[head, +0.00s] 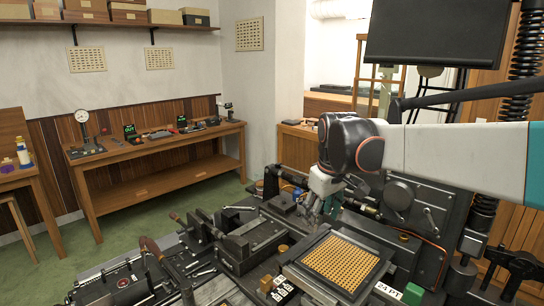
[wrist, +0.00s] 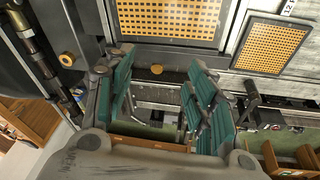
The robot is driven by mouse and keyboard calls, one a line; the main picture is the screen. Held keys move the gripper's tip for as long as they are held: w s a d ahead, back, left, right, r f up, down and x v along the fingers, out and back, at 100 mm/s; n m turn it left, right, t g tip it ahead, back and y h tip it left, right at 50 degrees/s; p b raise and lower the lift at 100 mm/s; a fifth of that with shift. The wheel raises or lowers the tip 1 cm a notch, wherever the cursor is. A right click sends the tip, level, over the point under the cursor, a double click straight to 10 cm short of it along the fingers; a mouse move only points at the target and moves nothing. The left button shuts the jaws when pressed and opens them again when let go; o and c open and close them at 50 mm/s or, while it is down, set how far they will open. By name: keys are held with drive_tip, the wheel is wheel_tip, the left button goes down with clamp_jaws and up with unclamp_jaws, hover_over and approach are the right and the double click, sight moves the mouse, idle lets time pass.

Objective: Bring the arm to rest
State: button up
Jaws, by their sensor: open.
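My gripper (head: 318,212) hangs from my white and dark arm over the type caster (head: 235,250), at the back of the machine bed. In the wrist view my gripper (wrist: 165,105) shows its green-padded fingers spread apart with nothing between them. A matrix case (head: 342,262) with a grid of brass cells lies flat on the machine, in front of my gripper. It also shows at the top of the wrist view (wrist: 222,40). A second gridded brass panel (wrist: 270,46) shows at the upper right there.
Levers, a spring column (head: 522,60) and a dark hanging panel (head: 418,32) stand close around my arm on the right. A wooden bench (head: 160,150) with small instruments stands along the left wall. Green floor (head: 150,218) between bench and machine is clear.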

drive_tip(key=s+d+f+m+t, duration=0.1)
drive_tip(key=s+d+f+m, duration=0.1)
drive_tip(key=s, duration=0.7)
drive_tip(key=s+d+f+m+t+b, duration=0.1)
drive_tip(key=s+d+f+m, duration=0.1)
drive_tip(key=s, duration=0.7)
drive_tip(key=s+d+f+m+t+b, duration=0.1)
drive_tip(key=s+d+f+m+t, duration=0.1)
drive_tip(key=s+f, duration=0.3)
drive_tip(key=s+d, duration=0.1)
drive_tip(key=s, duration=0.3)
drive_tip(key=shift+d+m, duration=0.15)
drive_tip(key=shift+m, duration=0.15)
